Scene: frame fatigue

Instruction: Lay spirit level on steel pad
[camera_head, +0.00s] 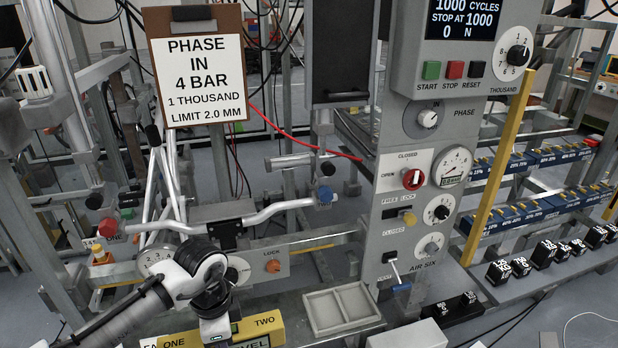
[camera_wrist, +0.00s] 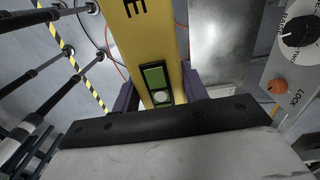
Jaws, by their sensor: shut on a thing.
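The spirit level is a yellow bar (camera_head: 268,329) at the bottom of the head view, lettered ONE and TWO. My gripper (camera_head: 217,334) is over its middle and hides that part. In the wrist view the yellow level (camera_wrist: 152,38), with its green vial, runs between the purple fingers of my gripper (camera_wrist: 160,98), which are shut on it. I cannot tell whether it is clear of the surface below. A flat grey block (camera_head: 222,211) on the frame, left of centre, may be the steel pad; I cannot be sure.
A pale two-part tray (camera_head: 342,309) lies right of the level. The grey control column (camera_head: 412,190) stands beyond it. A clamped bar (camera_head: 270,214) crosses above my gripper. A lettered clipboard (camera_head: 199,75) hangs at upper left. Black weights (camera_head: 543,254) stand at right.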

